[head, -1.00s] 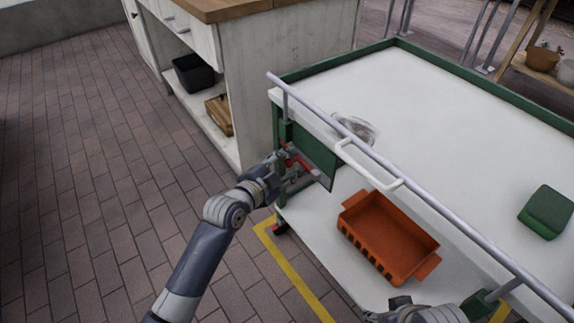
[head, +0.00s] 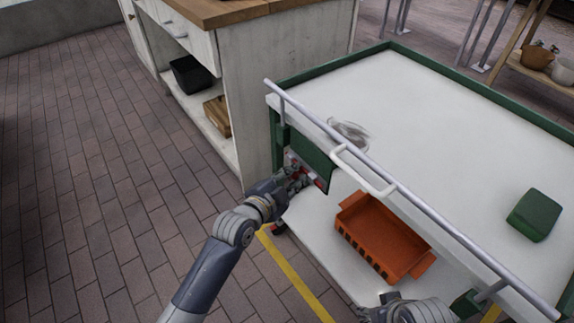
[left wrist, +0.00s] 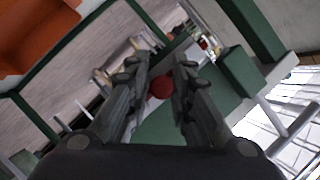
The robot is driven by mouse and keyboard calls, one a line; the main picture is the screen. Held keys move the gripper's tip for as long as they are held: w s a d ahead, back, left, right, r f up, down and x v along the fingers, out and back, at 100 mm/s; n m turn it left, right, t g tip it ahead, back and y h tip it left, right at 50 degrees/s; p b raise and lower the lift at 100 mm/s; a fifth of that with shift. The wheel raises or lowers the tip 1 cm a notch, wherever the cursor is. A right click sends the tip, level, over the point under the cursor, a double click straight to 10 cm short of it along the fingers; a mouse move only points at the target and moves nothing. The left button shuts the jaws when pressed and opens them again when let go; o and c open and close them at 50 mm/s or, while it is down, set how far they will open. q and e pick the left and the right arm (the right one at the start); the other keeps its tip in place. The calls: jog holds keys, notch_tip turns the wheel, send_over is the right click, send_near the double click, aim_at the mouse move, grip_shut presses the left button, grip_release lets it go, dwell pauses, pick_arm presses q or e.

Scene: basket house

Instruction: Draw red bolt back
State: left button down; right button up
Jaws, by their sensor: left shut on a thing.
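The red bolt sits on the green panel (head: 314,160) at the near left end of the cart. In the head view only small red parts of the bolt (head: 320,183) show past my fingers. My left gripper (head: 298,182) is at the panel's lower part. In the left wrist view the bolt's round red end (left wrist: 161,87) lies between the two dark fingers (left wrist: 160,80), which are shut on it. The bolt's shaft is mostly hidden. My right gripper (head: 385,306) shows only in part at the bottom edge of the head view.
The cart has a white top (head: 430,130) with a grey rail (head: 400,187) along its near side. An orange crate (head: 385,235) stands on its lower shelf. A green block (head: 535,214) lies on top. A white cabinet (head: 275,85) stands close behind left. The brick floor at left is clear.

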pick_arm(q)
jog(key=shift+d+r, duration=0.15)
jog(key=shift+d, duration=0.05)
jog(key=shift+s, duration=0.1)
jog(key=c, duration=1.5)
grip_release()
jog(key=shift+o, duration=0.2)
jog(key=shift+s, duration=0.1)
jog(key=shift+a, duration=0.1)
jog(key=v, duration=1.1)
jog(key=shift+s+a, duration=0.2)
jog(key=shift+s, duration=0.15)
